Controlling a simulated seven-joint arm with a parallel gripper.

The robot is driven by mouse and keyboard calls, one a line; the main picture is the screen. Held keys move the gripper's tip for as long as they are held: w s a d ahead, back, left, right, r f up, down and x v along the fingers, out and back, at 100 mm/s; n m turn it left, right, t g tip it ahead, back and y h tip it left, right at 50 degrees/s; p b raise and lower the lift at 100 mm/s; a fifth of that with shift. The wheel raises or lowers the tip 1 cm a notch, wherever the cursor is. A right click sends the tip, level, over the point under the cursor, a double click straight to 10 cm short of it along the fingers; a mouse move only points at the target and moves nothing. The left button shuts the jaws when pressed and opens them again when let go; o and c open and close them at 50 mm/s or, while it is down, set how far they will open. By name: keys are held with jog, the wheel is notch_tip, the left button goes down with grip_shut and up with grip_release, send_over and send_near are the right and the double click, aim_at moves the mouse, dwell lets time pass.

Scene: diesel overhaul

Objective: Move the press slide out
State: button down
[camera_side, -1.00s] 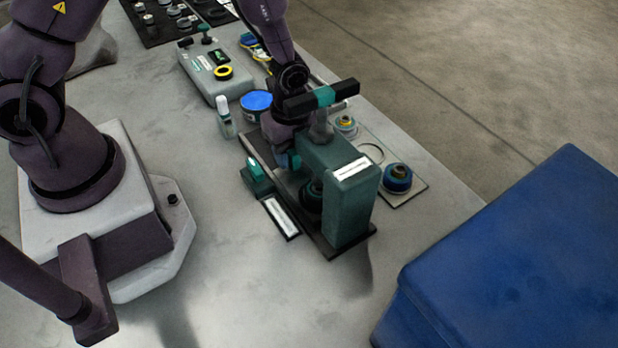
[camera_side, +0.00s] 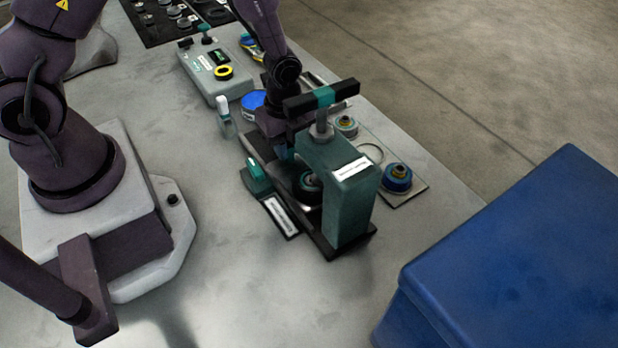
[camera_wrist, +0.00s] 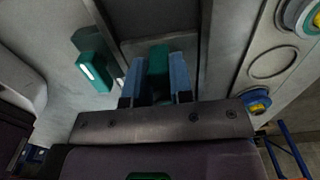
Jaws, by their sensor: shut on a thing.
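The green press (camera_side: 350,205) stands on a dark base plate (camera_side: 327,245), with a black-and-green T-handle (camera_side: 325,96) on top. A dark round part (camera_side: 308,184) sits low in the press opening, partly hidden by the press body. My gripper (camera_side: 283,150) is low at the upper-left end of the press. In the wrist view, the blue fingers of my gripper (camera_wrist: 157,72) are closed on both sides of a green slide handle (camera_wrist: 158,60). The slide itself is mostly hidden in the side view.
A small green block (camera_side: 257,180) and a white label plate (camera_side: 281,216) are left of the press. A tray with ringed parts (camera_side: 398,178) lies to its right. A white-capped bottle (camera_side: 224,117), a blue-topped tin (camera_side: 252,102) and a grey control box (camera_side: 215,75) stand behind. A blue bin (camera_side: 520,250) is at lower right.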

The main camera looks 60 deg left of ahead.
jog(key=shift+a, duration=1.2)
jog(key=shift+a, duration=2.3)
jog(key=shift+a, duration=1.7)
jog(key=c, duration=1)
grip_release()
jog(key=shift+c, duration=0.2)
jog(key=shift+r, duration=2.75)
